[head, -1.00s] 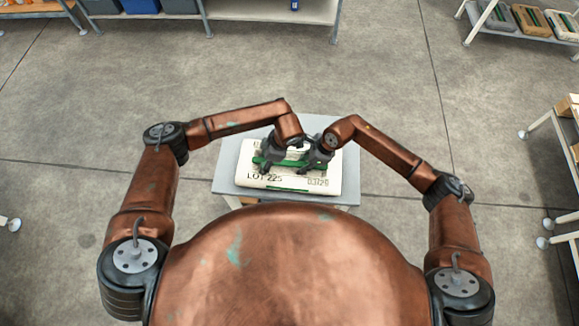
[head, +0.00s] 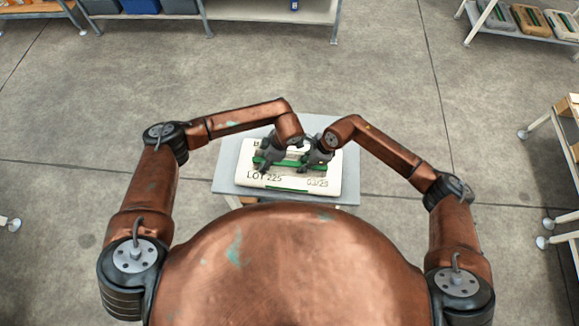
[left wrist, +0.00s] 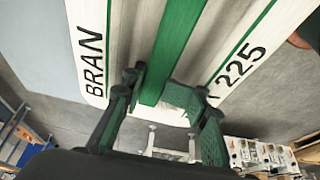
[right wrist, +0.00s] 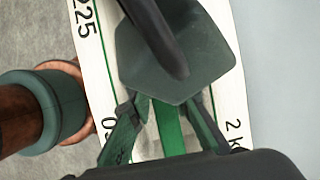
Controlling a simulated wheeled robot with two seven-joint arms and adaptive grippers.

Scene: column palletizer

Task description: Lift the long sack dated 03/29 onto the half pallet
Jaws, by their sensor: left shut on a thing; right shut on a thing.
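The long sack (head: 285,180) is white with green bands and lies flat on a grey-topped stand (head: 228,160). Its print reads LOT 225, with a small date at the right that looks like 03/29. My left gripper (head: 266,160) is shut on the green strip along the sack's top, left of the middle. My right gripper (head: 309,160) is shut on the same strip, right of the middle. The sack also shows in the left wrist view (left wrist: 215,45) and the right wrist view (right wrist: 98,60). I cannot identify the half pallet in these frames.
A shelf with blue bins (head: 140,6) stands at the back left. A rack with several packs (head: 530,20) is at the back right, and shelving (head: 560,140) stands at the right edge. The concrete floor around the stand is clear.

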